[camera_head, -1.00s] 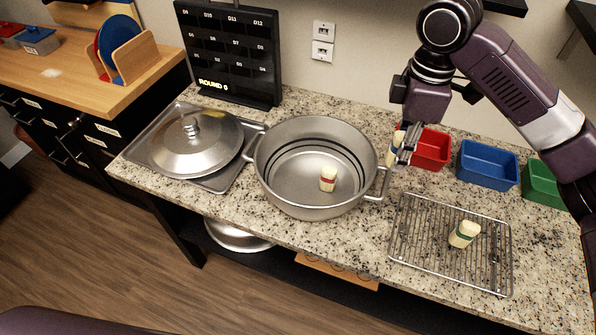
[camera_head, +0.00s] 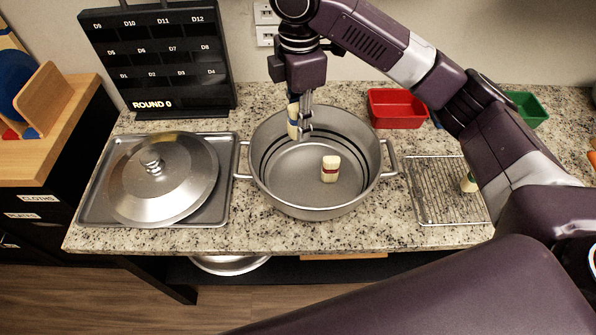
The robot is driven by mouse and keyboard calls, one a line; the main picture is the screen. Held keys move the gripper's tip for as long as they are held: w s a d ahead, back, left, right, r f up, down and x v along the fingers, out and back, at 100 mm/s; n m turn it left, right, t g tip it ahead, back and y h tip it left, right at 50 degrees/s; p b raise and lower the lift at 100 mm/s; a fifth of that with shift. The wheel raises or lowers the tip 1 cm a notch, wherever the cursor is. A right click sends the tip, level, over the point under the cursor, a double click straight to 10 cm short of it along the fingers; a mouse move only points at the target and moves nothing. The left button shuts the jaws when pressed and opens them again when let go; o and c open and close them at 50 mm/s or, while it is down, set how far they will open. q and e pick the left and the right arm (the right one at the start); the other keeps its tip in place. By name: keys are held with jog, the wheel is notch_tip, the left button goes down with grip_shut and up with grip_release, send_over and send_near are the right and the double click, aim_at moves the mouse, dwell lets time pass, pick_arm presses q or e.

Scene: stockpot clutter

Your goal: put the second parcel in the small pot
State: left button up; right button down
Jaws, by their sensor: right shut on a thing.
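My right gripper (camera_head: 301,122) is shut on a cream parcel with a blue band (camera_head: 293,121). It holds the parcel upright over the back of the open grey pot (camera_head: 270,190); I cannot tell its exact height. A cream parcel with a red band (camera_head: 330,170) stands inside the pot, to the right of the middle. A third cream parcel, with a green band (camera_head: 468,184), is on the wire rack (camera_head: 436,190), partly hidden by my right arm. This is the only pot I see on the counter. My left gripper is not in view.
A domed lid (camera_head: 165,185) lies on a metal tray (camera_head: 100,205) left of the pot. A black board (camera_head: 160,65) reading ROUND 0 stands behind it. Red (camera_head: 397,112) and green (camera_head: 527,108) bins stand at the back right. The blue bin is mostly hidden by my arm.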

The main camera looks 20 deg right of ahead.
jog(key=p, duration=0.1)
send_over(299, 179)
notch_tip(299, 179, down, 12)
jog(key=shift+r, duration=0.1)
jog(key=shift+f+p, duration=0.45)
jog(key=shift+f, duration=2.05)
jog(key=c, duration=1.6)
grip_release()
jog(key=shift+f, duration=0.15)
notch_tip(299, 179, up, 12)
jog(key=shift+r+b, duration=0.2)
jog(key=shift+b, duration=0.85)
jog(key=shift+w, duration=0.1)
